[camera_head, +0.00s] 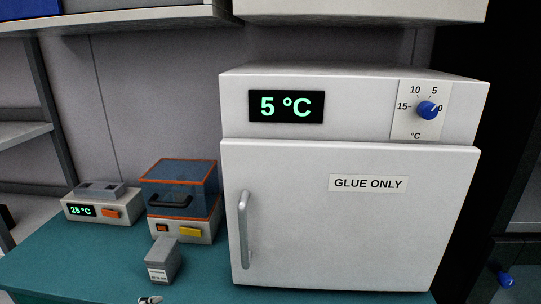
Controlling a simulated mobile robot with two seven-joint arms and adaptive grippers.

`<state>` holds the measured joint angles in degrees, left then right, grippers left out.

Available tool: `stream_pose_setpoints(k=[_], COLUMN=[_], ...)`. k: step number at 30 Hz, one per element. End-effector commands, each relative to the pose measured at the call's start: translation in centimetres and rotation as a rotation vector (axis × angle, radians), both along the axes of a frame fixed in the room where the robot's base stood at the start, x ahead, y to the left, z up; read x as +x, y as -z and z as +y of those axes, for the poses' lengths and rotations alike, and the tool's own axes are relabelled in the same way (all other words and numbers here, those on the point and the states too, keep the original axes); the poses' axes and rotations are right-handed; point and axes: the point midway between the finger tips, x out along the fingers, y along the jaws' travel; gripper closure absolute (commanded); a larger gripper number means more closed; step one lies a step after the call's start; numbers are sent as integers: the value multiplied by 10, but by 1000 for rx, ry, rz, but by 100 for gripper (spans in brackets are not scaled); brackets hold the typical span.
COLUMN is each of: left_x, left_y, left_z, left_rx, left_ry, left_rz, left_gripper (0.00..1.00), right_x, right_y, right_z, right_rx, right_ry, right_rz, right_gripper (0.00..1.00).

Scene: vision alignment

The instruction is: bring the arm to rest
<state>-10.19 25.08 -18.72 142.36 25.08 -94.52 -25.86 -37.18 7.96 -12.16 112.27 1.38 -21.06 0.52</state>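Neither of my grippers can be made out in the head view. A white fridge (300,215) with a shut door stands on the teal bench (60,265). Its display (286,106) reads 5 °C, and a blue knob (427,110) sits at its top right, near the 5 and 0 marks. A label on the door (368,183) reads GLUE ONLY. A small pale and dark thing (150,299) is cut off by the bottom edge, and I cannot tell what it is.
Left of the fridge stand a small heater (92,204) showing 25 °C, a box with a blue see-through lid (179,187), and a grey labelled container (162,262). Shelves (120,20) hang above. A blue item (506,280) shows at far right. The bench's left part has bare room.

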Motion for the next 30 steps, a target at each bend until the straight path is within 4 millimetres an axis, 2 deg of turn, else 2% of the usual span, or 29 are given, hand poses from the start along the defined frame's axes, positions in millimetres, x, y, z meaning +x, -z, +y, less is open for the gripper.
stream_pose_setpoints(k=[1,3,8,14,16,21,30], left_x=[-13,-28,-65,-121,-110,-96,-87], left_y=[15,30,57,85,97,129,192], left_z=[11,29,67,110,96,61,-13], left_rx=[-57,-113,-191,-226,-280,-420,-769], left_ry=[-108,-249,-520,-808,-777,-720,-638], left_rz=[22,35,54,65,60,61,65], left_gripper=[42,42,42,42,42,42,42], right_x=[0,0,0,0,1,1,1], right_y=[0,1,0,0,-1,-2,-3], right_z=[0,0,0,0,0,0,0], right_rx=[0,0,-1,0,0,0,1], right_ry=[0,-1,-1,-1,-1,-1,-1], right_rz=[1,1,1,0,-2,-4,-5], right_gripper=[60,60,60,60,60,60,60])
